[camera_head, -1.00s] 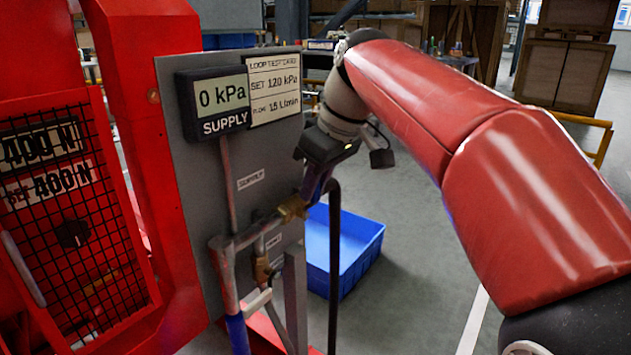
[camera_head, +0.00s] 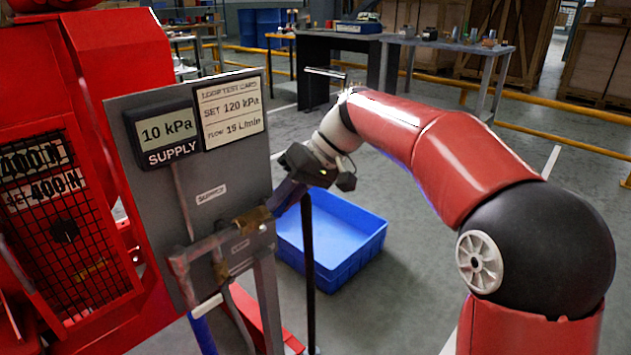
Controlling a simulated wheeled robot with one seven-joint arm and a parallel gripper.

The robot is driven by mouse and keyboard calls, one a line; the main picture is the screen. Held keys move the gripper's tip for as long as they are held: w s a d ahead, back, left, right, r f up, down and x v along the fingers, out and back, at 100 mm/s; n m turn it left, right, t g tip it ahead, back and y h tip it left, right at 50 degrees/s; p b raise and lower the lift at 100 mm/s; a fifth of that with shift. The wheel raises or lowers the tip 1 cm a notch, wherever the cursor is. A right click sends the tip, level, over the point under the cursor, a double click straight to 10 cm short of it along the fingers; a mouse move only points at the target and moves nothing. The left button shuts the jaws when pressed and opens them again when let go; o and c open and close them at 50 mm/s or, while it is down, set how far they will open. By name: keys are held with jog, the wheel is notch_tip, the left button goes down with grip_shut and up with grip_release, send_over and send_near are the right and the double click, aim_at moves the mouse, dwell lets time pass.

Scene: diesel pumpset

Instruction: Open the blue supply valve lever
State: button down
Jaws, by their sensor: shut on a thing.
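The blue supply valve lever (camera_head: 284,198) shows as a dark blue bar between the brass valve (camera_head: 252,221) and my gripper (camera_head: 293,182). It slants up and to the right from the valve. My gripper is shut on it; the fingertips are small and dark here, and the exact grip is partly hidden. The supply display (camera_head: 167,132) on the grey panel (camera_head: 243,175) reads 10 kPa. A loop test card (camera_head: 231,111) beside it reads SET 120 kPa and flow 15 L/min.
A blue crate (camera_head: 338,268) stands on the floor behind a black upright post (camera_head: 307,262). A red machine with a mesh guard (camera_head: 65,230) is at the left. The floor at right is open.

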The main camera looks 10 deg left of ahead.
notch_tip(320, 180, down, 6)
jog(key=w+d+m+g+y, duration=0.2)
jog(key=m+g+y, duration=0.1)
jog(key=g+y, duration=0.3)
jog(key=shift+w+r+g+y+p, duration=0.15)
jog(key=shift+w+g+y+p, duration=0.25)
jog(key=shift+y, duration=0.7)
jog(key=shift+s, duration=0.15)
jog(key=c, duration=1.3)
grip_release()
jog(key=v, duration=0.7)
jog(key=shift+d, duration=0.35)
jog(key=shift+a, duration=0.1)
